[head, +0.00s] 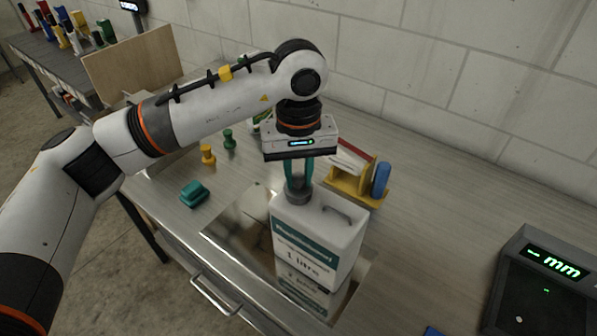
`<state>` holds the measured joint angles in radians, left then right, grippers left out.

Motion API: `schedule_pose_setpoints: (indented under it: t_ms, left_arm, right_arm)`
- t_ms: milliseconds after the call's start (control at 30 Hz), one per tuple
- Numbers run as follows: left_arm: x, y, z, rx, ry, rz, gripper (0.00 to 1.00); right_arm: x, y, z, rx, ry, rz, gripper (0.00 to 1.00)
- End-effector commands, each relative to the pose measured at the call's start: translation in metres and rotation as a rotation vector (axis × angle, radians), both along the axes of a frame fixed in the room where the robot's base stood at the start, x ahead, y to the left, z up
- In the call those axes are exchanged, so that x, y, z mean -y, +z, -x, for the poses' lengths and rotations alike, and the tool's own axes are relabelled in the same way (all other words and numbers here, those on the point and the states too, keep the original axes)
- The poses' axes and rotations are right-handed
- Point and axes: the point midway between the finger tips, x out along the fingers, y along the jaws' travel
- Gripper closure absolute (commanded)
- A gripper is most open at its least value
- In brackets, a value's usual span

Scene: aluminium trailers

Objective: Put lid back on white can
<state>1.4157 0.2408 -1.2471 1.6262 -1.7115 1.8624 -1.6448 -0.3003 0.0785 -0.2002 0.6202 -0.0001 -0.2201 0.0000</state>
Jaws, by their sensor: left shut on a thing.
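I cannot tell whether the lid is seated or only touching the neck. My right gripper is not in view.
A yellow holder (352,188) with a blue cylinder (381,180) stands behind the can. A scale with a green display (552,264) is at right. The bench between can and scale is mostly clear.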

Motion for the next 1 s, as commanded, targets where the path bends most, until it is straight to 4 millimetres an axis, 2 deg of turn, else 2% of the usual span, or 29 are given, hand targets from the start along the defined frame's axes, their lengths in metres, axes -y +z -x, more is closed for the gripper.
schedule_pose_setpoints:
  t_ms: [200, 233, 367, 567, 700, 1000]
  left_arm:
    - [0.0001, 0.0002, 0.0000, 0.000, 0.000, 0.000, 1.00]
    - [0.0001, 0.0001, 0.0000, 0.000, 0.000, 0.000, 0.73]
    - [0.0001, 0.0001, 0.0000, 0.000, 0.000, 0.000, 0.53]
    - [0.0001, 0.0000, 0.0000, 0.000, 0.000, 0.000, 0.53]
    - [0.0001, -0.0001, 0.0000, 0.000, 0.000, 0.000, 0.31]
    - [0.0001, 0.0006, 0.0000, 0.000, 0.000, 0.000, 0.31]
  right_arm:
    - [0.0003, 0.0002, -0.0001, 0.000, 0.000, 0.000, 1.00]
    - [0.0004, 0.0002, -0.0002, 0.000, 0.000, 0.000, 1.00]
    - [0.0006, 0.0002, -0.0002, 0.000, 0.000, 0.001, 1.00]
    - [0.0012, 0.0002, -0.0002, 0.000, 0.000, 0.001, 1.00]
    - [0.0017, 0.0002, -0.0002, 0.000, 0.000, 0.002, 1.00]
    - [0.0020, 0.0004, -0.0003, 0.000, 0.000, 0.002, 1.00]
